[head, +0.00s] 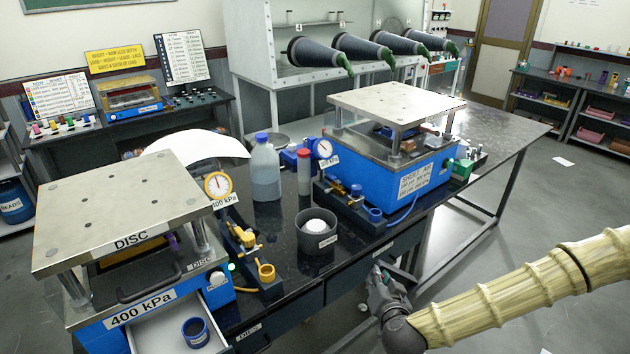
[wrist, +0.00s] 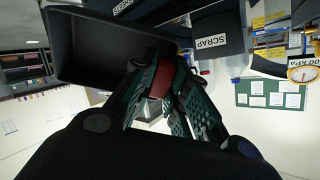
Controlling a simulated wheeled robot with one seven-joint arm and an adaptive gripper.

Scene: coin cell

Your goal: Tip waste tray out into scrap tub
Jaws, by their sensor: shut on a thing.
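My gripper (wrist: 160,88) is shut on the rim of a dark, open tray (wrist: 104,45), which fills the upper left of the wrist view. The tray's inside looks bare where it shows. A reddish patch shows between the fingers; I cannot tell what it is. In the head view my gripper (head: 386,288) is low at the table's front edge, and the tray is hard to make out against the dark table side. The scrap tub (head: 317,239) is a dark round tub with white contents, standing on the table left of and beyond my gripper. Its SCRAP label also shows in the wrist view (wrist: 212,41).
A blue press (head: 390,165) stands behind the tub, and the DISC press (head: 125,225) stands at left with its drawer (head: 165,335) open. A clear bottle (head: 265,172), a red-capped tube (head: 304,172) and a yellow-topped fixture (head: 250,255) stand near the tub.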

